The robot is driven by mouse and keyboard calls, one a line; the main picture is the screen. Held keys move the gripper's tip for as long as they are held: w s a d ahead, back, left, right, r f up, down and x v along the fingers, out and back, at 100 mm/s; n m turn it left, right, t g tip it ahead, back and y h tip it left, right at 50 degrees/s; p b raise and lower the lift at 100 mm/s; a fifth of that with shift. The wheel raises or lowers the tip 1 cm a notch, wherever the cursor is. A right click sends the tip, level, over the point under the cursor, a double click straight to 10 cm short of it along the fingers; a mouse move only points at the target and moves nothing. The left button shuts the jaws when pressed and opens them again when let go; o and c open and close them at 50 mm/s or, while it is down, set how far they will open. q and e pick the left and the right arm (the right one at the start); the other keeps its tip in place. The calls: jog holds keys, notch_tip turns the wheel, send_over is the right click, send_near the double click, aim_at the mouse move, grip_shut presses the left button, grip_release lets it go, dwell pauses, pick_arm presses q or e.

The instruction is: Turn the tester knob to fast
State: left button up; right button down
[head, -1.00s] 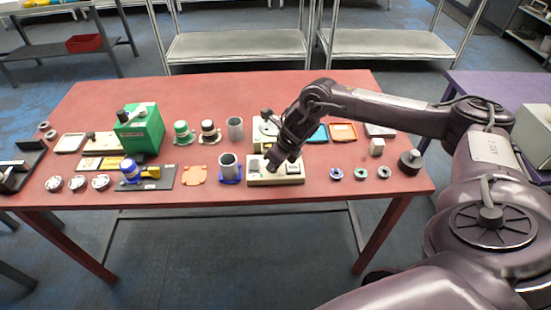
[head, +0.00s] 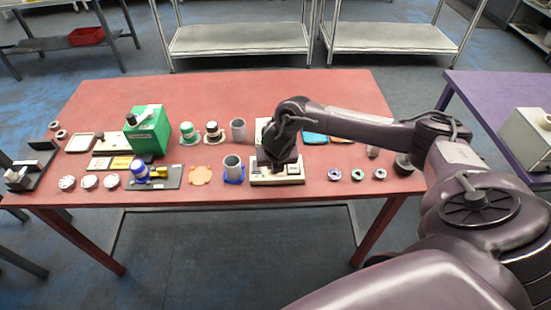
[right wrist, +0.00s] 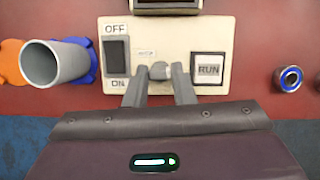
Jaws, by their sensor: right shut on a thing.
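The tester is a cream panel (head: 293,180) at the front middle of the red table; it also shows in the right wrist view (right wrist: 212,34). It carries a dark OFF/ON rocker switch (right wrist: 116,58), a RUN button (right wrist: 208,68) and, between them, a small grey knob (right wrist: 160,70). My right gripper (right wrist: 159,76) comes down over the tester, its two fingers shut on the knob from either side. In the head view my right gripper (head: 278,164) hides the knob. The knob's speed marks are too small to read. My left gripper is out of view.
A grey cup on a blue base (head: 233,170) stands just left of the tester. Several small rings (head: 357,175) lie to its right. A green box (head: 148,132) and other parts fill the left side. The table's front edge is close to the tester.

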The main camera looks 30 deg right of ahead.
jog(key=shift+w+r+m+p, duration=0.15)
jog(key=shift+m+p, duration=0.15)
jog(key=shift+m, duration=0.2)
jog(key=c, duration=1.2)
grip_release()
jog(key=v, duration=0.7)
jog(key=shift+a+r+h, duration=0.15)
jog(key=shift+r+h, duration=0.05)
jog(key=shift+h, duration=0.1)
